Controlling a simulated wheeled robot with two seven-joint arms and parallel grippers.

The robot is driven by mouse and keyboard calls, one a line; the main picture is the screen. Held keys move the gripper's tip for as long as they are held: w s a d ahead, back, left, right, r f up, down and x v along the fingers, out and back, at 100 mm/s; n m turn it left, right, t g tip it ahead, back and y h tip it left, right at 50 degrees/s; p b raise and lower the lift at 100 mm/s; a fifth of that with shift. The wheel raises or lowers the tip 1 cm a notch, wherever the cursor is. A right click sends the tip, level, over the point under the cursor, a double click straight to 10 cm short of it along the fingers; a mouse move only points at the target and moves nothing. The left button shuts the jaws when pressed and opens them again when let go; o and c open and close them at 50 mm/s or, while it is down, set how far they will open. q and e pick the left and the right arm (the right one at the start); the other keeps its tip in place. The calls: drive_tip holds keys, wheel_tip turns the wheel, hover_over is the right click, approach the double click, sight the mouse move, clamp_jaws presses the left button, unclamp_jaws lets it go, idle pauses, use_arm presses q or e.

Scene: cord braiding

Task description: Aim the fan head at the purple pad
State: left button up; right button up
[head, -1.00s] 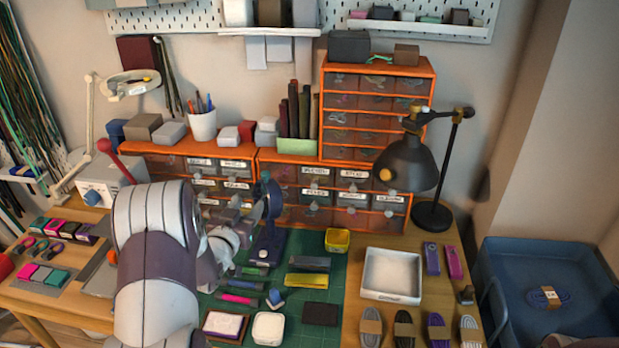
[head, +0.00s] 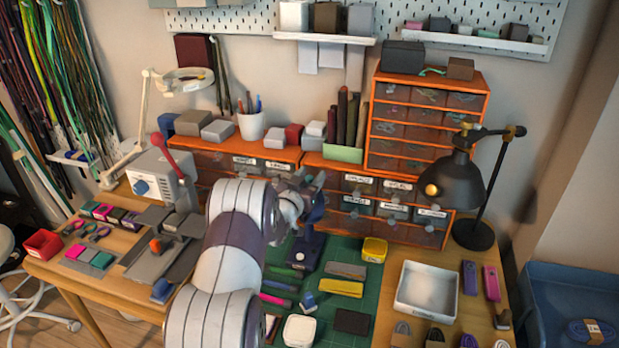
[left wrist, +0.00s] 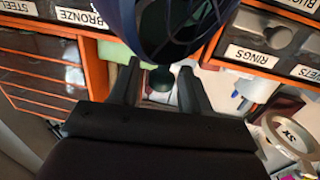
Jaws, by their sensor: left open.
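The dark blue desk fan (head: 306,247) stands upright on the green cutting mat. Its head is mostly hidden behind my left gripper (head: 308,186) in the head view. In the left wrist view, the round, grilled fan head (left wrist: 178,22) fills the top middle, just beyond the two parted fingers of my left gripper (left wrist: 157,85). I cannot tell whether the fingers touch it. A small dark green knob-like part (left wrist: 160,78) shows between them. My right gripper is out of view.
Orange drawer units (head: 430,125) stand close behind the fan. A yellow tin (head: 375,250) and a yellow block (head: 342,288) lie to its right. A white tray (head: 427,289) and a black lamp (head: 452,183) stand further right. Small items crowd the mat's front.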

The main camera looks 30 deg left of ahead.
use_arm(q)
clamp_jaws()
drive_tip(key=n+y+b, duration=0.1)
drive_tip(key=y+b, duration=0.1)
drive_tip(key=shift+d+f+n+y+b, duration=0.1)
drive_tip(key=shift+f+n+y+b, duration=0.05)
drive_tip(key=shift+n+y+b, duration=0.25)
drive_tip(key=shift+n+g+y+b, duration=0.6)
drive_tip(key=shift+n+g+y, duration=0.15)
drive_tip(key=shift+y, duration=0.45)
drive_tip(key=shift+r+n+g+y, duration=0.2)
drive_tip(key=shift+n+g+y, duration=0.25)
drive_tip(key=shift+n+y, duration=0.4)
drive_tip(key=shift+r+n+g+y+p, duration=0.15)
drive_tip(key=shift+n+g+y+p, duration=0.45)
drive_tip(key=shift+n+g+y, duration=1.2)
drive_tip(key=shift+y, duration=0.65)
